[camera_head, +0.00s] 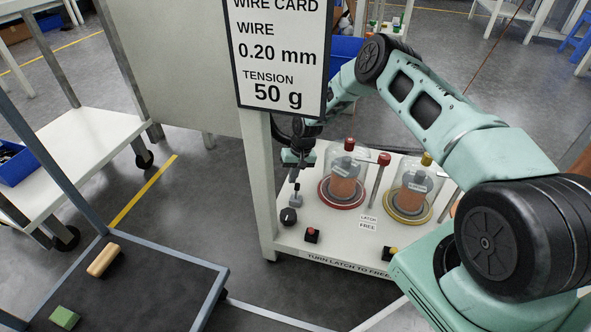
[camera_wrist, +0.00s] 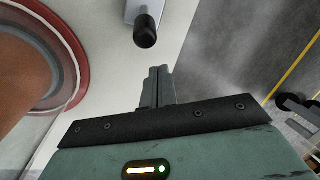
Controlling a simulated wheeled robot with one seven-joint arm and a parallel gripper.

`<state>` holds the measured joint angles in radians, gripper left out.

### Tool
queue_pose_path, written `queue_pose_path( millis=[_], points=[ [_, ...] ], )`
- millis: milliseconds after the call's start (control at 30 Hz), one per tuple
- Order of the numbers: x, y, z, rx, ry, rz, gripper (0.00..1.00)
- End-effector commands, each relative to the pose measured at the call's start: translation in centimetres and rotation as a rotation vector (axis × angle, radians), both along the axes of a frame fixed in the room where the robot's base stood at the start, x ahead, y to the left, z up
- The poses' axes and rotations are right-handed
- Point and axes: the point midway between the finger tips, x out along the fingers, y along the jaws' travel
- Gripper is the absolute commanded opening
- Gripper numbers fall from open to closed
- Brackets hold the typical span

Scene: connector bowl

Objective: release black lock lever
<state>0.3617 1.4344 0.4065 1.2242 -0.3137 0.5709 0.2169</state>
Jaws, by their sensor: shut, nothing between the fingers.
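A black cylindrical knob on a light grey plate, which looks like the lock lever (camera_wrist: 146,32), shows at the top of the wrist view. Whether the lever is locked cannot be told.
The white table (camera_head: 330,243) holds two clear-covered spools, one on a red base (camera_head: 327,202), one on a yellow base (camera_head: 384,214). Small boxes with a red button (camera_head: 312,235) and yellow button (camera_head: 390,252) sit in front.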

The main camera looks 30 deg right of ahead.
Motion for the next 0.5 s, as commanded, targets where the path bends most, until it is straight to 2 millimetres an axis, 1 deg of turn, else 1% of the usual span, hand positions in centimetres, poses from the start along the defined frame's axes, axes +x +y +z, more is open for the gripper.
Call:
queue_pose_path(
  millis=[33,200,367,500],
  points=[
    [-0.3,-0.1,0.7,-0.002,-0.005,-0.001,0.0],
    [-1.9,0.1,1.3,-0.002,-0.004,-0.002,0.0],
    [-2.7,0.2,1.6,-0.002,-0.004,-0.001,0.0],
    [-2.9,0.3,1.7,-0.001,-0.006,-0.001,0.0]
  ],
)
